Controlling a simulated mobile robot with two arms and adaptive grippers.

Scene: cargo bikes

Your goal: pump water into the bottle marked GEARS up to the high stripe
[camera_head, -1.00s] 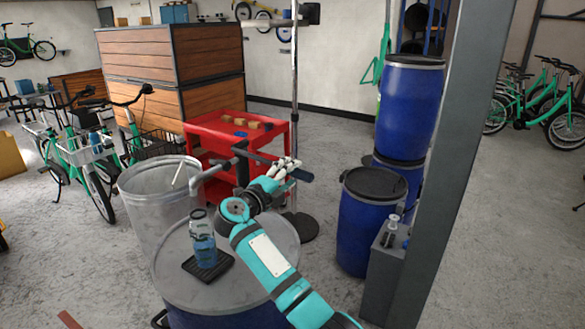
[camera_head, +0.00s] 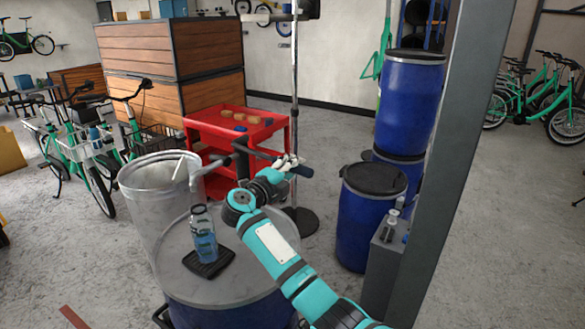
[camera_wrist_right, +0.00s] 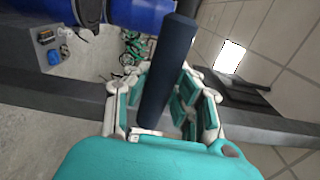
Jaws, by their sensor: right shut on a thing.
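A clear bluish bottle (camera_head: 203,236) stands upright on a black tray (camera_head: 208,266) on the grey drum lid (camera_head: 233,289). Bluish water seems to fill its lower part; its marking and stripes are too small to read. The pump (camera_head: 242,170) rises from the drum behind the bottle, and its grey spout (camera_head: 207,172) reaches left above the bottle's mouth area. My right gripper (camera_head: 287,164) is shut around the dark pump handle (camera_head: 302,171). In the right wrist view, the handle (camera_wrist_right: 168,75) lies between the fingers. My left gripper is out of view.
A galvanized bin (camera_head: 150,205) stands left of the drum. A red cart (camera_head: 213,146) with small items is behind the pump. Blue barrels (camera_head: 367,223) and a grey post (camera_head: 436,165) stand to the right. A thin metal stand (camera_head: 294,90) rises behind the gripper.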

